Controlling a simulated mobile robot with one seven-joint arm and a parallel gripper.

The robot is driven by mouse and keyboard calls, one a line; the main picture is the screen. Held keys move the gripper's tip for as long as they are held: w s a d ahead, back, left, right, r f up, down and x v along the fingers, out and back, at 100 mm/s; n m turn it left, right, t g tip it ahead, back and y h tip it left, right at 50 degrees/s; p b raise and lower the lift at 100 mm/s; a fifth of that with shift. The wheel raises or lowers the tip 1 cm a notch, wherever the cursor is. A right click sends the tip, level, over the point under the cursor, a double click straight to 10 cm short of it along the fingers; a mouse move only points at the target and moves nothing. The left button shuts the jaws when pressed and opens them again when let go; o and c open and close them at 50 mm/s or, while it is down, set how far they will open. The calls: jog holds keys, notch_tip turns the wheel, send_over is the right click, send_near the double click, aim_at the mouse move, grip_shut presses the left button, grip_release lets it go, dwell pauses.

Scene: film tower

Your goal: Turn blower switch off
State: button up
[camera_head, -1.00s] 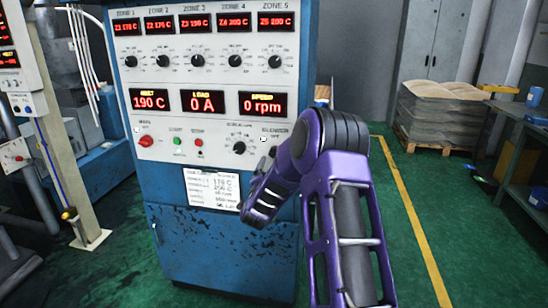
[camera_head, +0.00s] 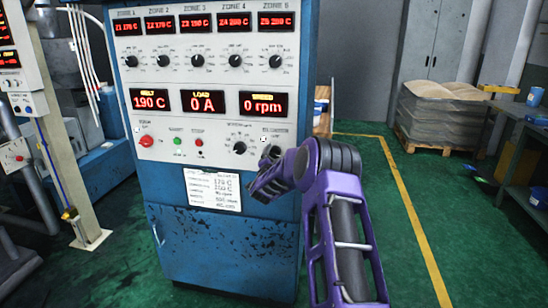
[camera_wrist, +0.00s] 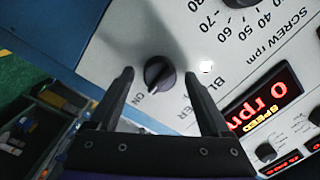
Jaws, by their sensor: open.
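The blower switch (camera_wrist: 159,73) is a black rotary knob on the white panel face. In the wrist view its pointer mark appears to face the "ON" label at the lower left. A small lit white lamp (camera_wrist: 206,67) is beside it, near the partly visible "BL" lettering. My gripper (camera_wrist: 159,75) is open, with one dark fingertip on each side of the knob and gaps visible; contact cannot be seen. In the head view my gripper (camera_head: 270,158) is at the lower right of the control panel (camera_head: 215,125), and the switch is largely hidden there.
The cabinet also carries a red main switch (camera_head: 146,141), green and red buttons, and a screw speed knob (camera_head: 239,148) left of my gripper. A paper sheet (camera_head: 213,189) is fixed below. Green floor is free to the right, before stacked sacks (camera_head: 440,115).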

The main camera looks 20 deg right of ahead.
jog(key=shift+c, duration=0.3)
grip_shut()
jog(key=shift+n, duration=0.4)
jog(key=n+b, duration=0.1)
jog(key=n, duration=0.2)
jog(key=shift+n, duration=0.4)
jog(key=n, duration=0.4)
jog(key=shift+a+r+g, duration=0.1)
jog(key=shift+g, duration=0.2)
jog(key=n, duration=0.4)
jog(key=shift+n, duration=0.3)
jog(key=shift+n+g+h+p, duration=0.35)
jog(key=shift+n+p, duration=0.3)
jog(key=shift+n, duration=1.35)
